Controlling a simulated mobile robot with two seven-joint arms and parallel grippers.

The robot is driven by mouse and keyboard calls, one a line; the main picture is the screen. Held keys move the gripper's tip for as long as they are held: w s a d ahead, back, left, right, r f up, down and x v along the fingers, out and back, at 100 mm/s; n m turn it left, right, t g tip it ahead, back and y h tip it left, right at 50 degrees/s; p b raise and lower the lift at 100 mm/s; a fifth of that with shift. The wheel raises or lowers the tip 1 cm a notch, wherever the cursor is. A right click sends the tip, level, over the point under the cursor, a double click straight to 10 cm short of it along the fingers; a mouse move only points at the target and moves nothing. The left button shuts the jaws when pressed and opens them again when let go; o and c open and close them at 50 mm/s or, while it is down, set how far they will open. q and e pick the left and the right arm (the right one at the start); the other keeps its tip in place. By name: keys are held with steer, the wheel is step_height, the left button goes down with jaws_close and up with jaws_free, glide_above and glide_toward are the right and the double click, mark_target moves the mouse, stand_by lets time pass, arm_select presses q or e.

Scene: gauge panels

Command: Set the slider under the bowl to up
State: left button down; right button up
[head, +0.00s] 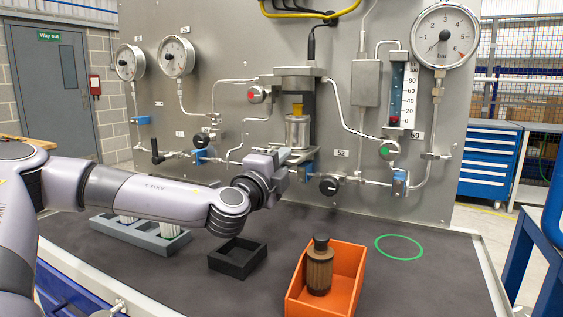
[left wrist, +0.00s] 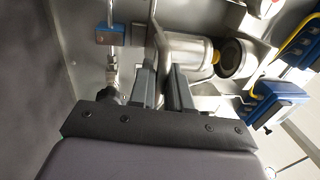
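The clear bowl (head: 297,130) hangs in the middle of the grey panel, under a block with a yellow part. In the left wrist view the bowl (left wrist: 186,48) lies just beyond the fingertips. A blue piece (head: 308,172) sits on the pipework below the bowl; a blue block (left wrist: 111,35) also shows in the wrist view. I cannot tell surely which part is the slider. My left gripper (head: 296,155) is at the bowl's lower end, partly hiding what is under it. My right gripper is out of view.
A black knob (head: 328,185) and pipes stand out from the panel close to the gripper. On the bench are an orange bin (head: 347,275) with a brown bottle (head: 319,268), a black tray (head: 238,258), a grey rack (head: 138,236) and a green ring (head: 421,250).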

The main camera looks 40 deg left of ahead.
arm_select(q)
steer(key=shift+r+p, duration=0.35)
steer(key=shift+r, duration=2.55)
steer(key=c, duration=1.3)
jaws_free()
steer(key=shift+r, duration=0.1)
steer(key=shift+s+f, duration=0.1)
steer(key=shift+f, duration=0.2)
steer(key=shift+v, duration=3.45)
